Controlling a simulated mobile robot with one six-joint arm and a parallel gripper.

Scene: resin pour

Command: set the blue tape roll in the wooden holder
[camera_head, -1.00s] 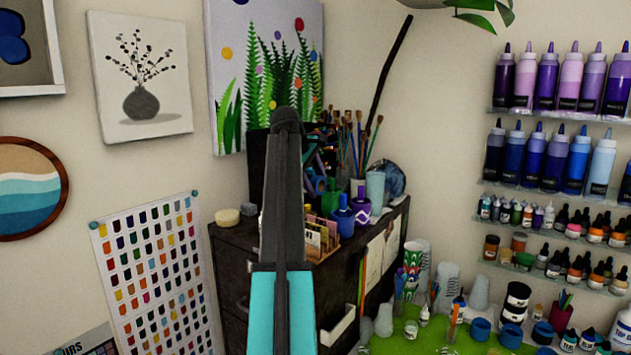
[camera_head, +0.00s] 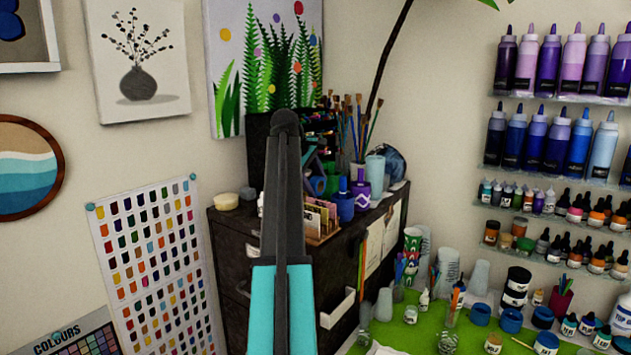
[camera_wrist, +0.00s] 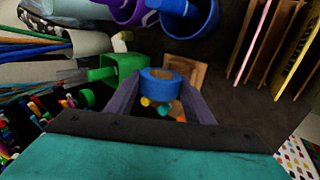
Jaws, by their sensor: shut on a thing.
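The blue tape roll (camera_wrist: 160,84) is between the two fingers of my gripper (camera_wrist: 158,92) in the wrist view. My gripper is shut on it and holds it upright, with its open centre partly visible. A square light-brown wooden piece (camera_wrist: 188,70), which looks like the wooden holder, shows just behind and to the right of the roll. Whether the roll touches it I cannot tell. In the head view my arm hides most of this spot, and the roll cannot be made out there.
A green container (camera_wrist: 118,68) stands close left of the roll. Blue and purple bottles (camera_head: 341,205) and a rack of cards (camera_head: 322,222) crowd the dark cabinet top (camera_head: 240,222). Brushes in cups (camera_head: 357,140) stand behind. Some bare cabinet top shows between roll and cards.

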